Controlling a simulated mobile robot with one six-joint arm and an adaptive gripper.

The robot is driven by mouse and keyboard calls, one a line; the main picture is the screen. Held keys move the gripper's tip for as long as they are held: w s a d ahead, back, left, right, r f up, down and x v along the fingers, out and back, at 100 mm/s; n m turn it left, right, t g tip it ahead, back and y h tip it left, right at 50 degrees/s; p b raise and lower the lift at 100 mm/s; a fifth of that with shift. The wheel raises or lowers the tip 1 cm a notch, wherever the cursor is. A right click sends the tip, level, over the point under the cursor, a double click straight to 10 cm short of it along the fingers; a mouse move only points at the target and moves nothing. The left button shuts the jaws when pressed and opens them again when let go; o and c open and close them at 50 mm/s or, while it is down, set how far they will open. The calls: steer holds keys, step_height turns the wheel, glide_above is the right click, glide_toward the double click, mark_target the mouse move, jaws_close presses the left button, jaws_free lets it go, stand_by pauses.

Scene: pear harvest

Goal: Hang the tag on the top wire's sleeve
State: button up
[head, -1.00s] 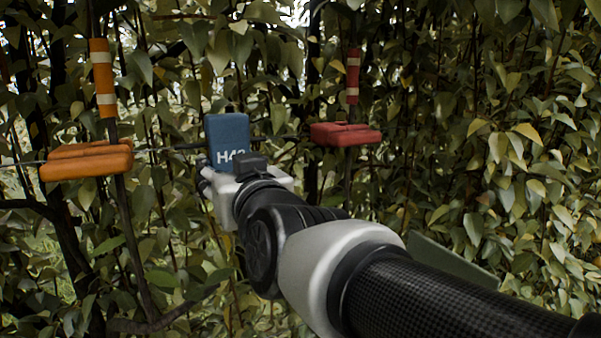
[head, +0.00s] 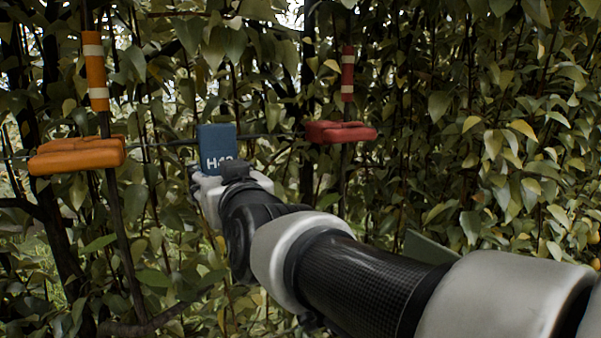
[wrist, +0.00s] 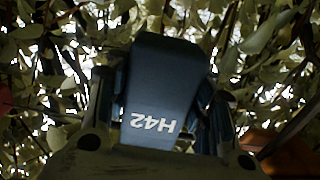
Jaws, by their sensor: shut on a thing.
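The blue tag (head: 216,142), marked H42, stands upright in front of the wire in the head view. The tag also shows in the wrist view (wrist: 160,85), between the two fingers. My gripper (wrist: 160,110) is shut on it; in the head view my gripper (head: 205,180) is mostly hidden behind my wrist. The wire (head: 165,144) runs at the tag's height between an orange block and a red block. Whether the tag touches the wire I cannot tell. I cannot make out a sleeve on the wire near the tag.
An orange block (head: 75,158) sits left on a thin stem, with an orange banded tube (head: 96,72) above. A red block (head: 340,132) and a red banded tube (head: 348,75) are at the right. Dense leaves fill the background.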

stand_by(0.3)
steer(key=o, duration=1.1)
steer(key=shift+s, duration=0.1)
